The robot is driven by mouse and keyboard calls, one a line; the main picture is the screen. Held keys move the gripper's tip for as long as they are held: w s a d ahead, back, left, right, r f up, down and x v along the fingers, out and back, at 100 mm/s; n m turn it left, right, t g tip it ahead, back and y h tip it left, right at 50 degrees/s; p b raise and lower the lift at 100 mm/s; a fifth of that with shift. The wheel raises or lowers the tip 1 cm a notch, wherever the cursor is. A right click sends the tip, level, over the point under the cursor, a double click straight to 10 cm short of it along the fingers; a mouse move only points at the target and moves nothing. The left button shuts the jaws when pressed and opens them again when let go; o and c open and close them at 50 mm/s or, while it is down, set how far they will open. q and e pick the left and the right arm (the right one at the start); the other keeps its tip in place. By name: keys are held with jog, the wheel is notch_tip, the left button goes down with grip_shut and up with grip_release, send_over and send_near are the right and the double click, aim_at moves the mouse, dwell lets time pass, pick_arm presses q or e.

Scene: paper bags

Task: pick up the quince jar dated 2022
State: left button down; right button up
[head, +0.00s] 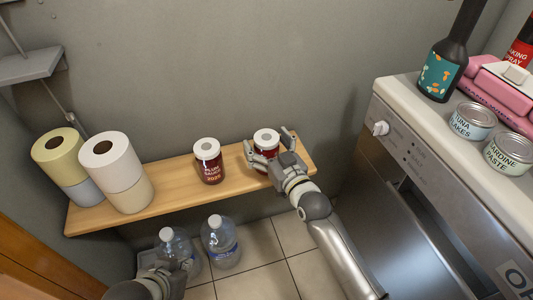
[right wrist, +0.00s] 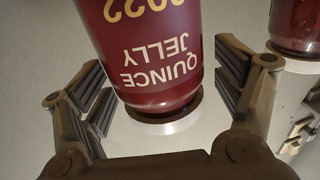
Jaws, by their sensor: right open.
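The quince jar is dark red with a white lid and stands on the wooden shelf in the head view (head: 266,137). In the right wrist view its label (right wrist: 155,50) reads "QUINCE JELLY" and 2022, upside down. My right gripper (head: 268,152) is open, with its fingers on either side of this jar; the right wrist view shows gaps beside the glass.
Paper rolls (head: 118,170) are stacked at the shelf's (head: 170,194) left end. Two water bottles (head: 220,243) stand on the floor below. A wall is close behind the shelf. The counter (head: 403,87) at right holds tins (head: 474,121) and a dark bottle (head: 440,72).

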jog(key=c, duration=1.4)
jog(key=shift+r, duration=0.15)
jog(key=shift+c, duration=1)
jog(key=shift+r, duration=0.1)
